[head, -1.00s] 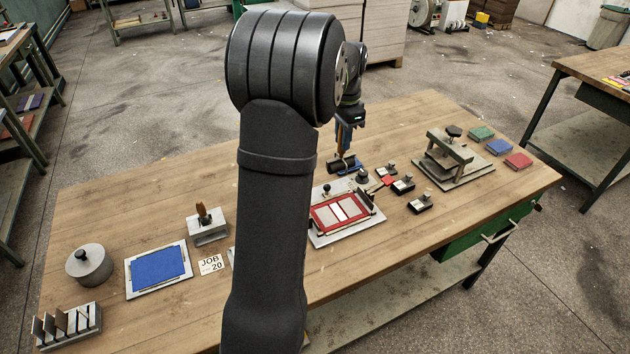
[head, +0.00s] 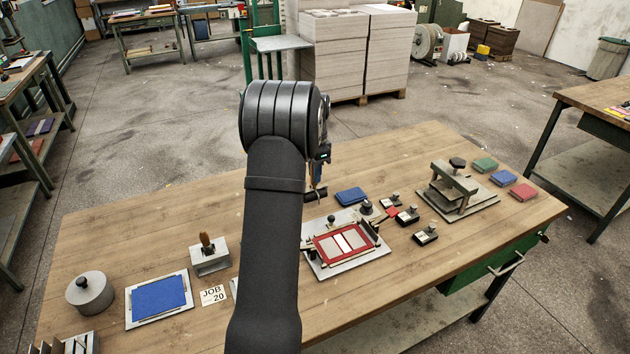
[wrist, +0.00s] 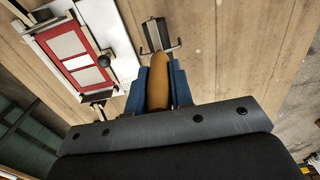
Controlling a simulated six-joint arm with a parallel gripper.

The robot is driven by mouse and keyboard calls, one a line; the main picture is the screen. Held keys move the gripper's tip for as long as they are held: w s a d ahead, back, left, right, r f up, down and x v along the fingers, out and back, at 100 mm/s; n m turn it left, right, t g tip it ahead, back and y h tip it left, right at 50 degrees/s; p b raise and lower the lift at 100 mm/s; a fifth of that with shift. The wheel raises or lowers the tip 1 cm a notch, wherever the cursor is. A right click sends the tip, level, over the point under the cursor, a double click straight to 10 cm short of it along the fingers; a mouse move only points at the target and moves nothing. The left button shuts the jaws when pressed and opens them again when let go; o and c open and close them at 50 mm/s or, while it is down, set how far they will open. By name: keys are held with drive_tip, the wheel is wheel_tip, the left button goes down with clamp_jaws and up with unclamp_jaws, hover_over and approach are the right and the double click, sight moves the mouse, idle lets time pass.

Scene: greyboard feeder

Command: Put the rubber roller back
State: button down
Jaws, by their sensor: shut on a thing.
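The rubber roller (wrist: 156,34) is in my gripper. Its wooden handle (wrist: 159,82) lies between the two blue fingers in the wrist view, and its dark roller and metal frame point away from me. In the head view the roller (head: 314,194) shows only partly beside my arm. My gripper (head: 320,172) is shut on the handle above the table's far middle, mostly hidden behind my arm. I cannot tell how high the roller hangs.
A blue pad (head: 352,196) lies right of the roller. A plate with a red frame (head: 316,246) stands nearer. Several small stamps, a press (head: 456,187), a grey block with a wooden-handled tool (head: 209,262) and a blue sheet on a plate (head: 158,298) are around. My arm hides the table's middle.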

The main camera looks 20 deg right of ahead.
drive_tip(key=shift+f, duration=1.65)
drive_tip(key=shift+f, duration=0.2)
drive_tip(key=c, duration=1.3)
unclamp_jaws()
drive_tip(key=shift+r, duration=0.1)
wheel_tip(320, 180, up, 12)
drive_tip(key=shift+r, duration=0.15)
